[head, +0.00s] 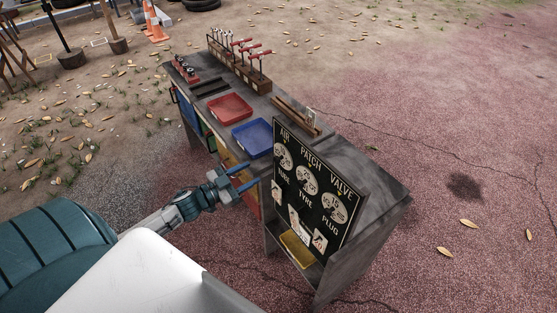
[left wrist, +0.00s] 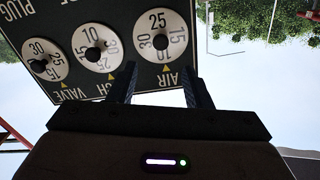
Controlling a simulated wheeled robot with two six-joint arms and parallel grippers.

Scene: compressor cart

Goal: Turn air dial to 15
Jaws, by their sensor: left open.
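The black board (head: 318,203) stands upright on the cart and bears three white dials in a row, under the words AIR, PATCH and VALVE. The air dial (head: 283,157) is the leftmost in the head view. In the upside-down left wrist view the air dial (left wrist: 147,29) is the rightmost, with a black centre knob, several numbers and a yellow triangle at its AIR edge. The number nearest the triangle looks like 10, but is hard to read. My left gripper (head: 243,177) is open and empty, in front of the board near the air dial, apart from it. My right gripper is not in view.
The cart top (head: 352,160) holds a red tray (head: 230,109), a blue tray (head: 253,138) and a rack of red-handled tools (head: 240,67) at the back. A yellow item (head: 297,248) lies on the shelf below the board. Open ground surrounds the cart.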

